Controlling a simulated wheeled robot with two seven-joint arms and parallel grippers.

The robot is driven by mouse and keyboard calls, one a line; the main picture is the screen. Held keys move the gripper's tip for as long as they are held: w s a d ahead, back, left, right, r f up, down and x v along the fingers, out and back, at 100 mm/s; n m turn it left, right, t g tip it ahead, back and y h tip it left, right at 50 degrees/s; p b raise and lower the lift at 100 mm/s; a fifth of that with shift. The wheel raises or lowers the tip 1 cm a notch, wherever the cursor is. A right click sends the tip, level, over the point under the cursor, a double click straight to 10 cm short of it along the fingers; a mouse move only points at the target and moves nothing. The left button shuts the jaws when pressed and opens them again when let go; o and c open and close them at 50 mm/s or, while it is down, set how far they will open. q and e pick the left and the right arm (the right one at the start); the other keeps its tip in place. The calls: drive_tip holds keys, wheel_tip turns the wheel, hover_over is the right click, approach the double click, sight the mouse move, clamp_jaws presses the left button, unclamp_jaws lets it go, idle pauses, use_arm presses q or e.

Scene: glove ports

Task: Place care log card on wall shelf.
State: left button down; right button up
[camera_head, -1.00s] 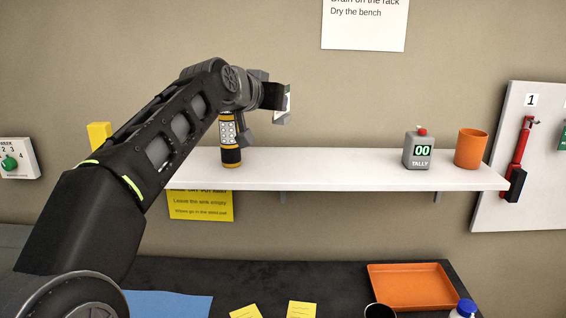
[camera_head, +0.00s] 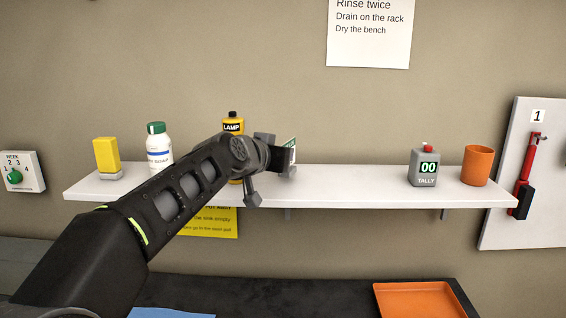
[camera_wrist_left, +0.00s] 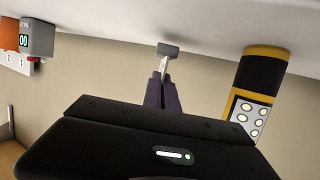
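The care log card (camera_head: 292,144) is a small white card with green on it. In the head view it is mostly hidden behind my left gripper (camera_head: 278,160), which is shut on it. In the left wrist view the card (camera_wrist_left: 164,69) shows as a thin pale edge between the fingers of the gripper (camera_wrist_left: 165,75). The white wall shelf (camera_head: 350,185) runs behind and below the gripper. The card is low over the shelf, right of the lamp; I cannot tell whether it touches. My right gripper is not in view.
On the shelf stand a yellow block (camera_head: 106,154), a white bottle with a green cap (camera_head: 159,150), the yellow-black lamp (camera_head: 233,125), a tally counter (camera_head: 423,168) and an orange cup (camera_head: 477,166). An orange tray (camera_head: 420,300) lies below.

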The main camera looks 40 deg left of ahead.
use_arm(q)
drive_tip(key=shift+f, duration=0.7)
drive_tip(key=shift+f, duration=0.25)
drive_tip(key=c, duration=1.7)
unclamp_jaws()
drive_tip(key=shift+r, duration=0.1)
drive_tip(key=shift+r, duration=0.1)
drive_tip(key=shift+r, duration=0.2)
drive_tip(key=b+v, duration=0.4)
drive_tip(key=v, duration=0.8)
